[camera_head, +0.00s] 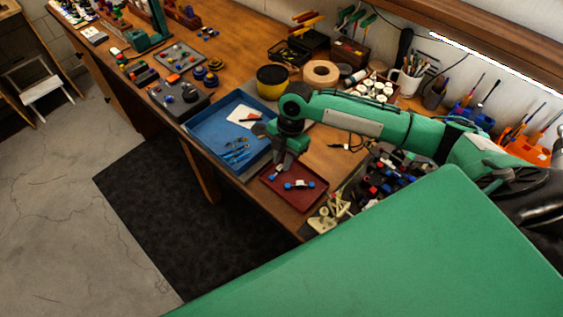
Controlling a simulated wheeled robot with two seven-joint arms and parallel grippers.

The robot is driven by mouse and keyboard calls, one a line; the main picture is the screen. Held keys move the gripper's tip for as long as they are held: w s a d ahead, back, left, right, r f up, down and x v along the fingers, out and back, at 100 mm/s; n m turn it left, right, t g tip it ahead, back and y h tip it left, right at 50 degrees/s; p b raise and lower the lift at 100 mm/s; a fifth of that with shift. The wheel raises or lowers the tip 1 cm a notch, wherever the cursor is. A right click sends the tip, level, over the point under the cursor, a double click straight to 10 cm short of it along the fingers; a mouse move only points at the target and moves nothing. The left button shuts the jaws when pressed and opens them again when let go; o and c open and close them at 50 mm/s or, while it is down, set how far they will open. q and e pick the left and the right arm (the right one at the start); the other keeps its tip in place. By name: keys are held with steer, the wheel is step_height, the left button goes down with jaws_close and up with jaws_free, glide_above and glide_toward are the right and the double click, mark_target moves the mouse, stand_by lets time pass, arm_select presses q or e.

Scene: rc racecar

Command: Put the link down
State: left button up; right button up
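My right gripper (282,166) points down over the dark red tray (311,204) near the front edge of the workbench. Its fingertips are low, over the back left part of the tray. A small white link with blue ends (299,184) lies in the tray, a little to the front right of the fingertips. A small pale and blue piece shows right at the fingertips. It is too small to tell whether the fingers grip it or it lies below them. My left gripper is not in view.
A blue tray (211,130) with a white card and blue tools stands left of the red tray. A black and yellow tub (272,82) and a tape roll (320,73) stand behind. Dark bins of small parts (390,175) crowd the right side.

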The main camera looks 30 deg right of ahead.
steer(key=s+b+v, duration=0.1)
steer(key=b+v, duration=0.1)
steer(key=v, duration=0.8)
steer(key=shift+w+r, duration=0.3)
steer(key=shift+w, duration=0.2)
steer(key=shift+d, duration=0.1)
